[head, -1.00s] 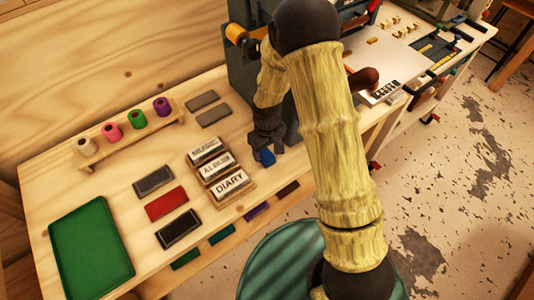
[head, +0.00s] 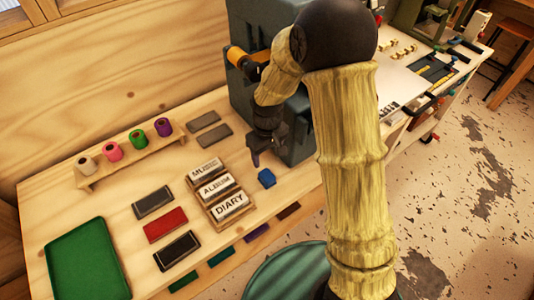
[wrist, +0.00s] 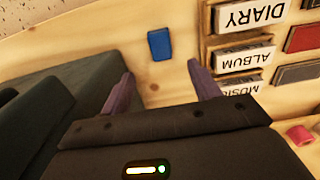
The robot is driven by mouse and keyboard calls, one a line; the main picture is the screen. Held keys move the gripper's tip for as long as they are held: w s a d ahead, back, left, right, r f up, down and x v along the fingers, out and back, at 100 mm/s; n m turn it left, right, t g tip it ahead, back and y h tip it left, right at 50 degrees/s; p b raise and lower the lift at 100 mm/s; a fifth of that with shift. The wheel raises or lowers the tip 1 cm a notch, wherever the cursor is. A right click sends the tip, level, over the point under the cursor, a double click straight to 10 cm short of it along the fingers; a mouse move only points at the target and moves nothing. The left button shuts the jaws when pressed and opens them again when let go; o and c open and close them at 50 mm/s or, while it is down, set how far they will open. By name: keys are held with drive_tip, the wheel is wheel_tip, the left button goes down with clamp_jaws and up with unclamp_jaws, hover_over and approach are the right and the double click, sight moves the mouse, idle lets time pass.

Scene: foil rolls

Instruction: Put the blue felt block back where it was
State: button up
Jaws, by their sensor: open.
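The blue felt block (head: 267,178) lies on the wooden bench top, just right of the rack of labelled stamps. In the wrist view the blue felt block (wrist: 160,44) lies flat beyond my fingertips, between their lines and touching neither. My gripper (head: 257,158) is above the bench, behind the block and beside the dark green machine. In the wrist view my gripper (wrist: 160,80) shows two purple fingers spread apart with nothing between them.
The stamp rack (head: 217,193) reads MUSIC, ALBUM and DIARY. The dark green machine (head: 300,122) stands close to my gripper. A peg shelf of foil rolls (head: 125,160), several ink pads (head: 166,225) and a green tray (head: 85,262) are further left.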

drive_tip(key=s+d+r+m+t, duration=0.2)
drive_tip(key=s+d+r+m, duration=0.4)
drive_tip(key=s+d+r, duration=0.4)
drive_tip(key=s+d, duration=0.2)
drive_tip(key=d, duration=0.1)
drive_tip(key=shift+s+d+m+t, duration=0.15)
drive_tip(key=shift+d+m+t, duration=0.15)
drive_tip(key=shift+m, duration=0.1)
drive_tip(key=shift+s+a, duration=0.1)
drive_tip(key=shift+a, duration=0.1)
drive_tip(key=shift+d, duration=0.15)
